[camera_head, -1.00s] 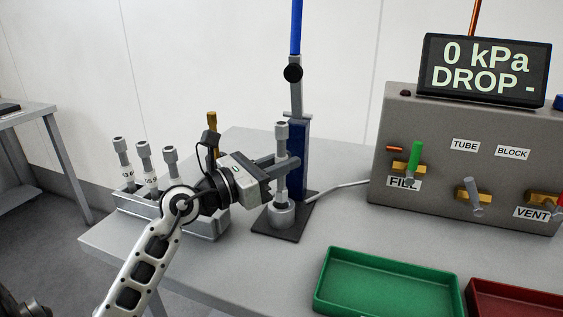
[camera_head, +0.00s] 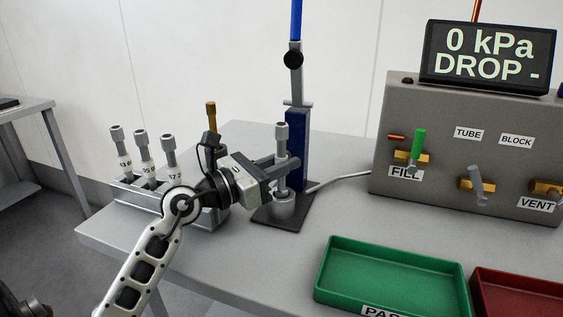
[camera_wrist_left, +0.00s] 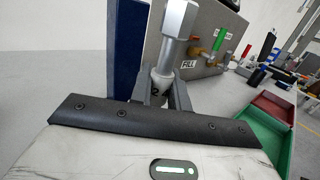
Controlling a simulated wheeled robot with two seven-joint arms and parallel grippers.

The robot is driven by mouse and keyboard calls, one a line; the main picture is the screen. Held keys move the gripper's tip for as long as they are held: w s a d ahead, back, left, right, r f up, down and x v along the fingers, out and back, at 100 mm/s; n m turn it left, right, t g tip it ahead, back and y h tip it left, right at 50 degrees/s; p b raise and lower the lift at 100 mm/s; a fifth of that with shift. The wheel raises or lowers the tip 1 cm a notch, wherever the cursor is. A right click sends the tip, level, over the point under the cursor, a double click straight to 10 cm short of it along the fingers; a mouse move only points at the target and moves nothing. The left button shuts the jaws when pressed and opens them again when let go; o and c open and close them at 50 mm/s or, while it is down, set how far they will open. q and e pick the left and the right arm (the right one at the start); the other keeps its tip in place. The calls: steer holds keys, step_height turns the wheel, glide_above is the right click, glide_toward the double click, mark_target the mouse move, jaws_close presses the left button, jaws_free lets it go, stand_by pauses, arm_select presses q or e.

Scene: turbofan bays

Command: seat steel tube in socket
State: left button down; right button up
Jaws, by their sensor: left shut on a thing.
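My left gripper (camera_head: 282,165) is shut on a steel tube (camera_head: 282,139) with a hexagonal head. The tube stands upright over the round grey socket (camera_head: 283,206) on the dark base plate of the blue stand. Its lower end meets the socket, but I cannot tell how deep it sits. In the left wrist view the tube (camera_wrist_left: 177,35) rises between the fingers, its head above them, with part of a marking visible. My right gripper is not in view.
A rack (camera_head: 150,197) holds several more tubes at left. A grey panel (camera_head: 440,130) with valves and a display (camera_head: 488,55) reading "0 kPa DROP -" stands at the back right. A green tray (camera_head: 390,272) and a red tray (camera_head: 510,295) lie in front.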

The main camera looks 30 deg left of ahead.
arm_select(q)
steer(key=shift+f+b, duration=0.5)
steer(key=shift+f, duration=0.15)
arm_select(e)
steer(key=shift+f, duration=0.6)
arm_select(q)
steer(key=c, duration=1.3)
jaws_free()
steer(key=shift+o, duration=0.2)
steer(key=shift+s+a+f, duration=0.2)
steer(key=shift+s+f, duration=0.05)
steer(key=shift+s, duration=0.3)
steer(key=b+v, duration=0.4)
steer(key=v, duration=1)
steer(key=shift+s+r, duration=0.1)
steer(key=shift+s, duration=0.3)
steer(key=shift+a, duration=0.1)
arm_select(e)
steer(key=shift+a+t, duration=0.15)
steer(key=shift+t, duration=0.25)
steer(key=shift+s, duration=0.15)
